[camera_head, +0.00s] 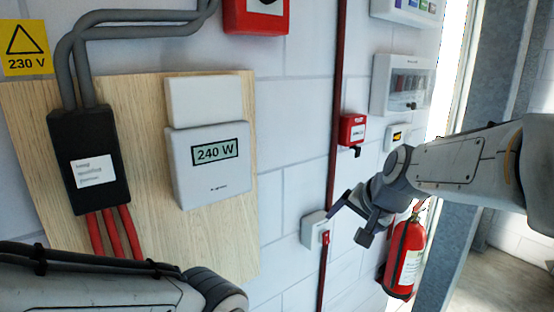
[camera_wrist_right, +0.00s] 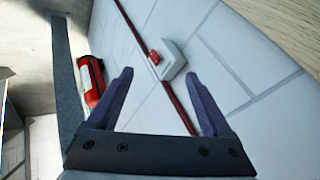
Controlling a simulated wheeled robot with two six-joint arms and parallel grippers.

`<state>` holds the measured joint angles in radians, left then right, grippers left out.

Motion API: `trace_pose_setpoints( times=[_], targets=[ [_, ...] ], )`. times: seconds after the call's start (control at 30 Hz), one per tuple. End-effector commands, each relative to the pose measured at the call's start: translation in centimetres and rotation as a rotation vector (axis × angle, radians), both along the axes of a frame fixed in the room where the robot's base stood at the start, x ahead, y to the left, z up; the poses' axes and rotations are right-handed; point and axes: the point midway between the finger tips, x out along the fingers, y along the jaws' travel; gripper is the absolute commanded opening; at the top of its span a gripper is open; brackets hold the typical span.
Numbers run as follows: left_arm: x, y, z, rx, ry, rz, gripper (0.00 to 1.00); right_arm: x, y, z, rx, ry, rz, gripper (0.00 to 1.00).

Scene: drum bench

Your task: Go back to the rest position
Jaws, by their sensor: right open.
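My right gripper (camera_head: 352,222) comes in from the right in the head view, in front of the white wall. Its two fingers are apart with nothing between them; the same open gripper (camera_wrist_right: 163,105) shows in the right wrist view. A small white box (camera_head: 315,230) with a red part is on the wall just left of the fingertips; it also shows beyond the fingers in the right wrist view (camera_wrist_right: 177,57). I cannot tell the exact gap to it. Part of my left arm shows at the lower left of the head view, but its gripper is out of view.
A wooden board (camera_head: 235,245) carries a meter reading 240 W (camera_head: 210,180) and a black box (camera_head: 88,150) with cables. A red call box (camera_head: 352,130), a clear-fronted breaker box (camera_head: 402,84) and a fire extinguisher (camera_head: 405,262) are near my right arm. A door frame (camera_head: 450,235) stands right.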

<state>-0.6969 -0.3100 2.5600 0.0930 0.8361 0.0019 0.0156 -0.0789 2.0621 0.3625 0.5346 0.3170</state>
Motion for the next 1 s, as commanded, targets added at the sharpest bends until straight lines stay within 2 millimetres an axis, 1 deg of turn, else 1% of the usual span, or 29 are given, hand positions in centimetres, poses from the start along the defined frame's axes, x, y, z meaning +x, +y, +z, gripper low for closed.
trace_pose_setpoints(
  times=[0.03,0.1,0.2,0.3,0.37,0.4,0.47,0.5,0.57,0.6,0.77,0.87,0.9,1.0],
  targets=[
    [0.0,0.0,0.0,0.0,0.0,0.0,0.5,-1.6,-0.5,-3.4,-0.068,0.057,0.048,0.84],
    [0.0,0.0,0.0,0.0,0.0,0.0,0.5,-3.7,-1.2,-6.9,-0.153,0.117,0.121,0.84],
    [0.0,0.0,0.0,0.0,0.0,0.0,0.5,-6.6,-2.0,-10.8,-0.248,0.189,0.221,0.84],
    [0.0,0.0,0.0,0.0,0.0,0.0,0.5,-9.5,-2.5,-13.9,-0.321,0.252,0.32,0.84],
    [0.0,0.0,0.0,0.0,0.0,0.0,0.5,-11.2,-2.8,-15.6,-0.358,0.286,0.379,0.84],
    [0.0,0.0,0.0,0.0,0.0,0.0,0.5,-12.4,-3.0,-16.5,-0.381,0.308,0.419,0.84],
    [0.0,0.0,0.0,0.0,0.0,0.0,0.5,-14.1,-3.3,-17.9,-0.412,0.341,0.48,0.84],
    [0.0,0.0,0.0,0.0,0.0,0.0,0.5,-15.3,-3.4,-18.8,-0.43,0.363,0.521,0.84],
    [0.0,0.0,-0.3,0.0,0.0,0.0,0.5,-15.6,-1.7,-18.3,-0.438,0.349,0.578,0.84],
    [0.0,0.0,-0.4,0.0,0.0,0.0,0.5,-16.0,-0.6,-18.0,-0.439,0.35,0.613,0.84],
    [0.0,0.0,-0.8,0.0,0.0,0.0,0.5,-18.5,3.3,-17.1,-0.446,0.359,0.76,0.84],
    [0.0,0.0,-1.1,0.0,0.0,0.0,0.5,-20.7,5.8,-16.4,-0.452,0.364,0.868,0.84],
    [0.0,0.0,-1.2,0.0,0.0,-0.001,0.5,-21.7,6.7,-16.1,-0.455,0.366,0.915,0.84],
    [0.0,0.0,-1.6,0.0,0.0,-0.001,0.5,-24.5,8.6,-15.4,-0.465,0.376,1.031,0.84]
  ],
)
